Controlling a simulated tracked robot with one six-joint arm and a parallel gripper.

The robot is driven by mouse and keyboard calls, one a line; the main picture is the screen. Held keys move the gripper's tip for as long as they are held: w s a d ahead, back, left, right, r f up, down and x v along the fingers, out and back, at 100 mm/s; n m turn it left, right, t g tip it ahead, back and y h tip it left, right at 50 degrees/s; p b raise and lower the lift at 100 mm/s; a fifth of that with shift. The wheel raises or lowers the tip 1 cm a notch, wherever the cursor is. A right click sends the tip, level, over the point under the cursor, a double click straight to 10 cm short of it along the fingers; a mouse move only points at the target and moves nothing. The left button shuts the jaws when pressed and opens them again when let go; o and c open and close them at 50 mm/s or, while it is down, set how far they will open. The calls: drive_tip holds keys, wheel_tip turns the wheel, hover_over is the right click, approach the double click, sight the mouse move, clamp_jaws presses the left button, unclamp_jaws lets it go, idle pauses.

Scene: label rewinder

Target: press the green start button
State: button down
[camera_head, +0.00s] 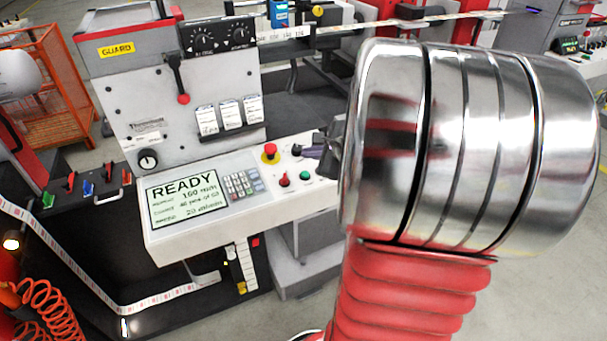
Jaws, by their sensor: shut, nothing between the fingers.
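The green start button (305,175) is a small round button at the right part of the sloped white control panel (215,232). My gripper (309,152) is dark and small in the picture, showing just past the left edge of my large silver arm joint. It appears just above the green button in the picture and is shut and empty. I see a gap between them in the picture, but cannot tell the height of the fingers over the panel. Part of the gripper is hidden behind my arm.
A red-knobbed lever (182,98) stands on the upright panel behind.

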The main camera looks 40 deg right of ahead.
drive_tip(key=shift+w+d+f, duration=0.1)
drive_tip(key=shift+w+f, duration=0.1)
drive_tip(key=shift+f, duration=1.05)
drive_tip(key=shift+w+f, duration=0.15)
drive_tip(key=shift+f, duration=1.1)
drive_tip(key=shift+f, duration=0.1)
drive_tip(key=shift+f, duration=0.25)
drive_tip(key=shift+w+f, duration=0.1)
drive_tip(key=shift+f, duration=0.4)
idle(1.0)
idle(0.3)
drive_tip(key=shift+r, duration=0.9)
drive_tip(key=shift+r, duration=0.1)
drive_tip(key=shift+s+r, duration=0.25)
drive_tip(key=shift+r, duration=0.95)
drive_tip(key=shift+s+r, duration=0.25)
drive_tip(key=shift+r, duration=0.95)
